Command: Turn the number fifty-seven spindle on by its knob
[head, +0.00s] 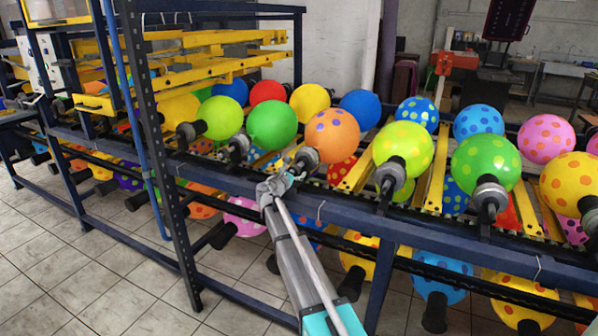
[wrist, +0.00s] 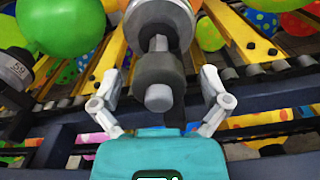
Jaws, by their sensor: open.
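The spindle in front of my gripper (head: 284,172) carries an orange balloon with purple dots (head: 332,136). Its grey body (head: 306,156) shows just beyond my fingers in the head view. In the wrist view the spindle's dark collar and pale round knob end (wrist: 158,98) are centred between the fingers of my gripper (wrist: 161,80). The fingers are open, one on each side, with gaps between them and the spindle. No number is readable on this spindle. The neighbouring spindle to the left (wrist: 14,68) bears a small number that looks like 58.
The neighbouring spindle holds a green balloon (head: 272,125). A yellow-green dotted balloon (head: 403,148) is on the spindle to the right. A dark blue rail (head: 345,202) runs below the spindles, close to my arm. A lower row of balloons hangs beneath.

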